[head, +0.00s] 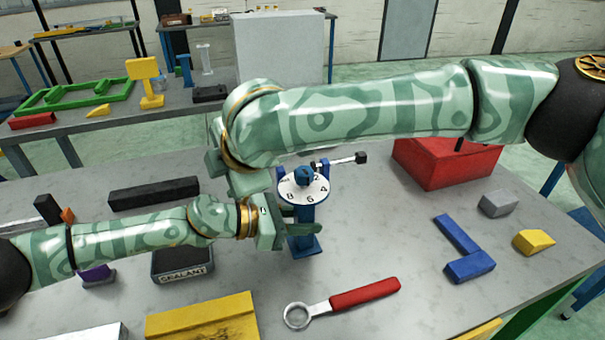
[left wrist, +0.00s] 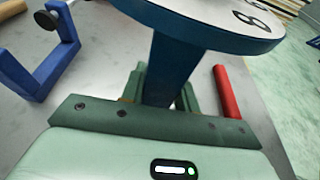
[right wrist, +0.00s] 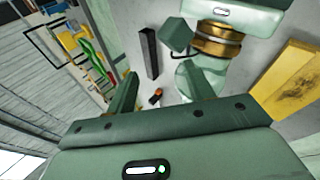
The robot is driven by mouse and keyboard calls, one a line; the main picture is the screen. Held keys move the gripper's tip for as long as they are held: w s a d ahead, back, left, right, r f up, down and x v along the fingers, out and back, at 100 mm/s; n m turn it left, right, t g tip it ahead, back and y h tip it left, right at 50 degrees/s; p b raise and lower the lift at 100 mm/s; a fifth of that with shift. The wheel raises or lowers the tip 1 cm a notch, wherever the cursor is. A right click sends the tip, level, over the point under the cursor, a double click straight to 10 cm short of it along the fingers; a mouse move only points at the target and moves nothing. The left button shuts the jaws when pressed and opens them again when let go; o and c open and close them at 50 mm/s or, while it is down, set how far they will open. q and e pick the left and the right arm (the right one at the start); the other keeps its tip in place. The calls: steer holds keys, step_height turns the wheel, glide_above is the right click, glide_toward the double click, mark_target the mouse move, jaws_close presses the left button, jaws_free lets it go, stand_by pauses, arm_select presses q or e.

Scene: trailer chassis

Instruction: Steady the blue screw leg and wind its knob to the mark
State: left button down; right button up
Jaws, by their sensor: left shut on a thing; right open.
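The blue screw leg (head: 307,243) stands upright on the grey bench. A white numbered dial (head: 300,194) tops it, with a blue knob (head: 303,174) at its centre. My left gripper (head: 298,229) is shut on the blue post below the dial; the left wrist view shows the post (left wrist: 172,70) between its fingers. My right gripper (right wrist: 164,85) is open and empty. In the head view it is up and left of the knob, apart from it, its fingers largely hidden by my right arm. The mark cannot be made out.
A blue bracket (left wrist: 42,72) with a black-ended screw stands behind the leg. A red-handled ring wrench (head: 350,298) lies in front.

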steer(key=w+d+r+m+y, duration=0.3)
steer(key=w+d+y, duration=0.1)
steer(key=w+y, duration=0.1)
steer(key=w+d+f+m+t+y, duration=0.1)
steer(key=d+m, duration=0.2)
steer(key=d, duration=0.4)
steer(key=w+d+f+m+t+y, duration=0.1)
steer(key=d+m+t+y, duration=0.15)
steer(key=d, duration=0.55)
steer(key=m+g+y, duration=0.3)
glide_toward(313, 179)
steer(key=shift+h, duration=0.25)
steer(key=x, duration=1.1)
steer(key=shift+w+a+r, duration=0.15)
steer(key=shift+a+r, duration=0.15)
steer(key=shift+a, duration=0.05)
steer(key=c, duration=1)
steer(key=shift+o, duration=0.2)
steer(key=shift+t, duration=0.25)
